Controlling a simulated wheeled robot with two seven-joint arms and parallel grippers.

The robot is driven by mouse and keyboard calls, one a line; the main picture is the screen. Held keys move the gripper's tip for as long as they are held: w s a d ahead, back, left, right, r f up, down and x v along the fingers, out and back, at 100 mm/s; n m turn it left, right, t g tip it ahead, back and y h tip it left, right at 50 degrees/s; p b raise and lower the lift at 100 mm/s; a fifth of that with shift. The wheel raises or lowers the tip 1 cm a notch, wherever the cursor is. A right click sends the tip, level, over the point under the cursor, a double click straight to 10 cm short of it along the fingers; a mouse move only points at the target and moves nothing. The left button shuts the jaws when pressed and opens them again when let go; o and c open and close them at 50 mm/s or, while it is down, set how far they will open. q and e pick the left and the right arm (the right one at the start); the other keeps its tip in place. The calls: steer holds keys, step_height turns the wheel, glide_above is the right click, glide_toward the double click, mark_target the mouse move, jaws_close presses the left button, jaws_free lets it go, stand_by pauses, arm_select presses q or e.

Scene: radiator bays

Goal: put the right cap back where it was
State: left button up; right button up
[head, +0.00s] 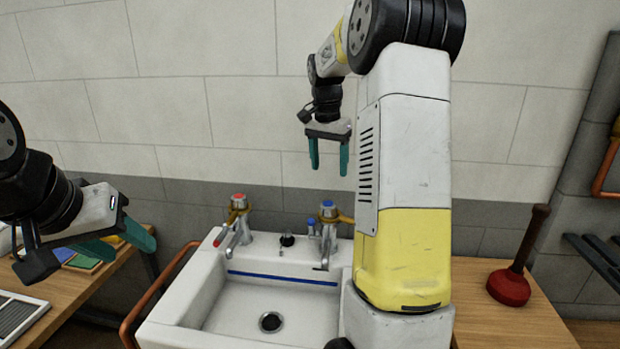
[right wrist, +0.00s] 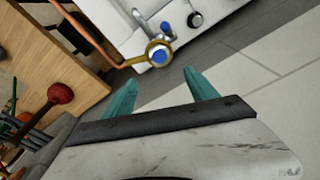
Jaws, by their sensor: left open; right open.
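The white sink (head: 185,305) stands against the wall with two chrome taps. The left tap has a red top (head: 238,197). The right tap (head: 328,232) has a blue cap (head: 328,204) at its top, above a brass-coloured collar; the cap also shows in the right wrist view (right wrist: 159,56). A smaller blue piece (head: 311,222) is beside the right tap; I cannot tell what it is. My right gripper (head: 329,168) is open and empty above the right tap, apart from it. My left gripper (head: 131,250) is open and empty, left of the sink.
A red plunger (head: 509,288) stands on the wooden counter (head: 540,325) at the right. A wooden table (head: 65,290) with coloured items is at the left. A copper-coloured rail (head: 150,295) runs along the sink's left side. My arm hides the sink's right part.

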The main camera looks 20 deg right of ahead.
steer(key=s+a+r+n+t+y, duration=0.1)
steer(key=s+a+r+n, duration=0.25)
steer(key=s, duration=0.35)
steer(key=s+a+r+n+t+y, duration=0.1)
steer(key=s+a+r+n+t, duration=0.15)
steer(key=s+a, duration=0.35)
steer(key=s+a+f+n+t, duration=0.1)
steer(key=s+a+n, duration=0.1)
steer(key=s, duration=0.5)
steer(key=s+a+f+n+y, duration=0.1)
steer(key=s+a+n, duration=0.1)
steer(key=s, duration=0.5)
steer(key=shift+s+a+f+t, duration=0.25)
steer(key=shift+a+f+t, duration=0.05)
steer(key=shift+a+t, duration=0.1)
steer(key=shift+d, duration=0.1)
